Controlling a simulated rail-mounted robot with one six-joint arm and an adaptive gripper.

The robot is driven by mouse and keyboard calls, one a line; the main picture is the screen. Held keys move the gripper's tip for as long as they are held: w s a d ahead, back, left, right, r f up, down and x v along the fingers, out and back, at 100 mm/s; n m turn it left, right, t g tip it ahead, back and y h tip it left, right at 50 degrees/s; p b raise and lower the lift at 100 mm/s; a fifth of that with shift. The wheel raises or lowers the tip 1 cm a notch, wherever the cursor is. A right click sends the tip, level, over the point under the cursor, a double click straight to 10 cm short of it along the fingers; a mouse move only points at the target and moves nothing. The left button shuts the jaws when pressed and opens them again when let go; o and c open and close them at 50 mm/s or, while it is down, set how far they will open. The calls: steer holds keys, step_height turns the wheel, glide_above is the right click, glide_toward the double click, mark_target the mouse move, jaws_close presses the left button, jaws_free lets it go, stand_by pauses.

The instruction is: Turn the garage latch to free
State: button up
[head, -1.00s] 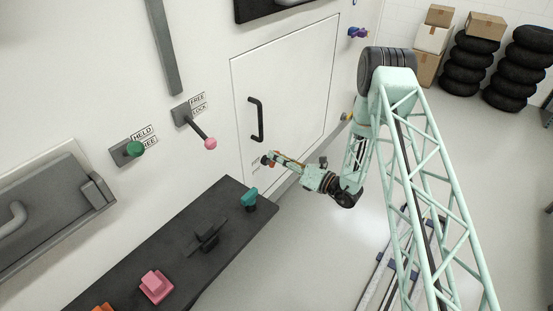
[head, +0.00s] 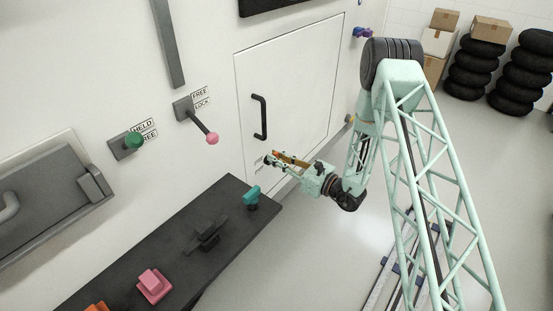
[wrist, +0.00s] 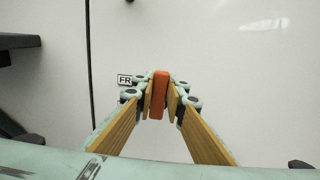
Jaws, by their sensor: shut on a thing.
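The garage latch shows in the wrist view as an upright orange-red handle (wrist: 160,94) against the white wall. My gripper (wrist: 160,100) is shut on it, one finger on each side. A small label reading "FR" (wrist: 125,80) shows just left of the fingertips; the rest of it is hidden. In the head view my gripper (head: 270,162) is at the lower left corner of the white garage door (head: 300,85). The fingers cover most of the latch there, and its exact angle is hard to tell.
A pink-knobbed lever (head: 212,138) marked FREE and LOCK and a green knob (head: 134,140) are on the wall to the left. A black door handle (head: 262,118) is above my gripper. A dark bench (head: 170,245) with a teal part (head: 252,196) stands at lower left.

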stand_by(0.3)
steer(key=o, duration=0.9)
steer(key=shift+s, duration=0.1)
steer(key=shift+v, duration=5.95)
steer(key=shift+r, duration=0.1)
